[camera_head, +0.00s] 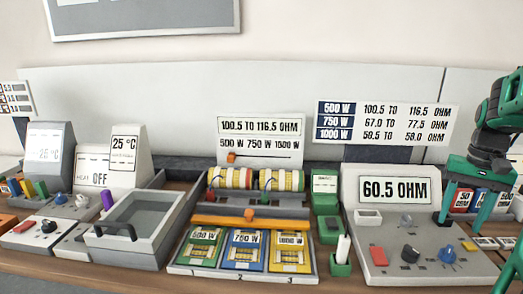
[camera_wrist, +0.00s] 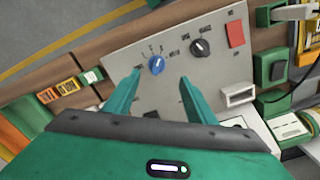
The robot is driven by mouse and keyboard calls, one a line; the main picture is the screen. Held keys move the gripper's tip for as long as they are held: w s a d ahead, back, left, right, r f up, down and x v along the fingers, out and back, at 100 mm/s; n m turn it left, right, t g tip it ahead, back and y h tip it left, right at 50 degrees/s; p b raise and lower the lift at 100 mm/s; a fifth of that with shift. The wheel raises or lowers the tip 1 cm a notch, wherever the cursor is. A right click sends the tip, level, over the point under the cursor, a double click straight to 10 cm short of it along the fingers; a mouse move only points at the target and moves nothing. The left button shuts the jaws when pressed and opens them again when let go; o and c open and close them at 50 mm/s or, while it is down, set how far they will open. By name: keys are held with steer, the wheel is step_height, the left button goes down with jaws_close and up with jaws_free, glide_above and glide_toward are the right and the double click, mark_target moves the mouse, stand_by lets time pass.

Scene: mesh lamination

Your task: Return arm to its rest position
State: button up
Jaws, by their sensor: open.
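My gripper (camera_head: 463,222) is at the right side of the head view, green, pointing down with its two fingers apart and nothing between them. It hangs over or in front of the right part of the grey meter console (camera_head: 378,276), whose display reads 60.5 OHM. In the wrist view, my gripper (camera_wrist: 158,92) shows both green fingers spread over the console's panel (camera_wrist: 130,50). A blue knob (camera_wrist: 156,65) lies just beyond the fingertips. I cannot tell whether a finger touches the panel. Part of my arm is cut off by the right edge of the head view.
A three-slot tray (camera_head: 190,270) with 500 W, 750 W and 1000 W cards stands in the middle. Small green holders (camera_head: 341,266) stand beside the console. A grey open bin (camera_head: 107,250) is at the left. Labelled blocks (camera_head: 462,202) lie behind my gripper.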

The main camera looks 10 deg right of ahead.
steer(key=s+a+f+n, duration=0.1)
steer(key=s+a+f, duration=0.1)
steer(key=s+a, duration=0.5)
steer(key=s+a+f+n, duration=0.1)
steer(key=s+a+f, duration=0.2)
steer(key=s+a, duration=0.4)
steer(key=shift+a+f, duration=0.25)
steer(key=shift+a, duration=0.85)
steer(key=shift+w+f, duration=0.25)
steer(key=shift+w, duration=0.35)
